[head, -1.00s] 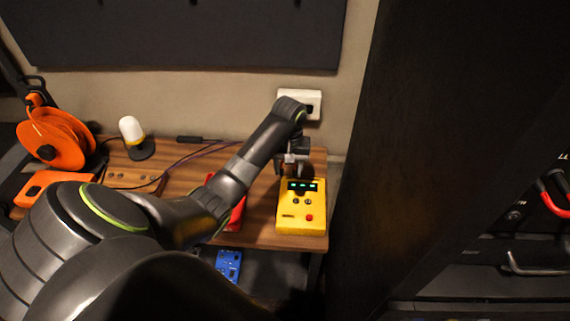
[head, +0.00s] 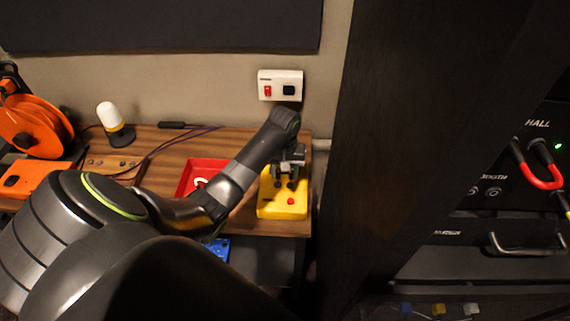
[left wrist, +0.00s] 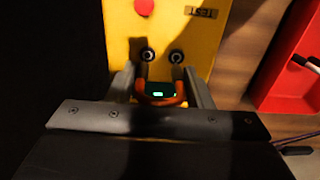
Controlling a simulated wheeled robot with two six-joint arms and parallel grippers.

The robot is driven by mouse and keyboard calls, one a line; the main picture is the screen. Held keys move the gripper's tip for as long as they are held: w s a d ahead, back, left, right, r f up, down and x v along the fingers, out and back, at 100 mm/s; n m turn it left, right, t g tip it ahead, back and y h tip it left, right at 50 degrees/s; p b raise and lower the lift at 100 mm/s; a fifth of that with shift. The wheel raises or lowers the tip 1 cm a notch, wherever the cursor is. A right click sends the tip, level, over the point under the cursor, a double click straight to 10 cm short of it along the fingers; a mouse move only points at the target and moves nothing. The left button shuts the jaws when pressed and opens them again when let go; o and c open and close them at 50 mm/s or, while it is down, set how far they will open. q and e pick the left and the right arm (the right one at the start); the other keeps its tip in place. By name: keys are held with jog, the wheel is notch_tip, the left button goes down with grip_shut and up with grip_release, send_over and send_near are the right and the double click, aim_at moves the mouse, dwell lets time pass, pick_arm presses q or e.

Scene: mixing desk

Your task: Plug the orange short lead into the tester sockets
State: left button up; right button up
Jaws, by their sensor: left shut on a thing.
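The yellow tester (head: 283,209) lies on the wooden desk near its right end. In the left wrist view its yellow face (left wrist: 178,25) shows two dark round sockets (left wrist: 162,56), a red button and a lit green display. My left gripper (head: 285,183) is over the tester and hides its display and sockets in the head view. In the left wrist view my left gripper (left wrist: 159,76) is shut on the orange short lead (left wrist: 178,97), which shows as an orange band between the fingers. The sockets appear just beyond the fingertips, uncovered. The lead's plug ends are hard to make out. My right gripper is not in view.
A red tray (head: 184,186) with a white item stands left of the tester, partly behind my left arm. A wall box (head: 280,84) is behind. A dark rack with a red lead (head: 543,183) is at right. An orange reel (head: 45,128) and a lamp (head: 107,115) stand left.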

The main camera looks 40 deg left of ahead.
pick_arm(q)
jog(key=shift+s+a, duration=0.15)
jog(key=shift+f, duration=0.1)
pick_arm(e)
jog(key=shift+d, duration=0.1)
pick_arm(q)
jog(key=shift+f, duration=0.8)
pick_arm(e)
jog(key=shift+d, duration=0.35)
pick_arm(q)
jog(key=shift+r, duration=0.1)
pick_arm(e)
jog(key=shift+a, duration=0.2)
pick_arm(q)
jog(key=shift+p, duration=0.45)
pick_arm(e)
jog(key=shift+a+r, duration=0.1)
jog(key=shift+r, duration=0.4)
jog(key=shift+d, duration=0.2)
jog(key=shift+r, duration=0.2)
pick_arm(q)
jog(key=shift+p, duration=0.5)
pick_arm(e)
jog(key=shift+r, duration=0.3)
